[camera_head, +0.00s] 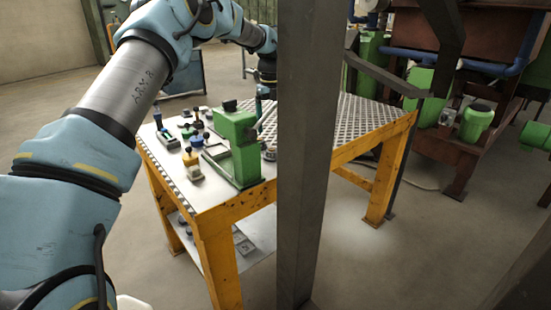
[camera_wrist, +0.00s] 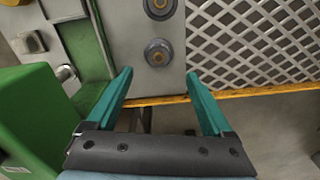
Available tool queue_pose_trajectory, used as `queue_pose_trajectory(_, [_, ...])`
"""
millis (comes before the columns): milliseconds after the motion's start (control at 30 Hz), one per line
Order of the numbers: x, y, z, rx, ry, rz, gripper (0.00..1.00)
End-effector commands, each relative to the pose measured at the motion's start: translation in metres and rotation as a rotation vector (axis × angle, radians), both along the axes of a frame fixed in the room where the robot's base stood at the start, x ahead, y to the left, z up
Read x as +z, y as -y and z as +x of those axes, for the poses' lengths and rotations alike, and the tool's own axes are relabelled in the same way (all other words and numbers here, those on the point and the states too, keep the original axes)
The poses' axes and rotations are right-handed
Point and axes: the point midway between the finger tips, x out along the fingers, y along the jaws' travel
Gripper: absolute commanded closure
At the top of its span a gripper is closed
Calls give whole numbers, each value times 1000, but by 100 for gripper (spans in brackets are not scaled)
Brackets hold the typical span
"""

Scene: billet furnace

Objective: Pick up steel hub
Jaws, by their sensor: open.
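In the wrist view my gripper (camera_wrist: 159,73) is open, with its two teal fingers apart and nothing between them. A round grey metal piece with a raised centre (camera_wrist: 158,52), which looks like the steel hub, lies on the table plate just beyond the fingertips and between their lines. A second round piece with a dark rim (camera_wrist: 159,6) lies farther away, cut off by the top edge; I cannot tell for certain which is the hub. In the head view a grey pillar hides part of this table area.
A green vise-like machine (camera_head: 238,146) stands on the yellow-legged table (camera_head: 213,222) and fills the wrist view's left side (camera_wrist: 38,118). Several small parts stand left of it. The perforated table section (camera_wrist: 262,45) is bare. A grey pillar (camera_head: 304,160) stands in front.

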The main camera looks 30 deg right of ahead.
Motion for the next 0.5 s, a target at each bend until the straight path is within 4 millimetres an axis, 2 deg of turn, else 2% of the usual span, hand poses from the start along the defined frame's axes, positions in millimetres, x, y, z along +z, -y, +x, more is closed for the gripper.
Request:
queue_pose_trajectory(100, [-20, -1, -1, 1, -3, 3, 15])
queue_pose_trajectory(367, [-41, -1, -1, 2, -1, 2, 15])
queue_pose_trajectory(500, [-58, -2, -3, 2, -2, 3, 15])
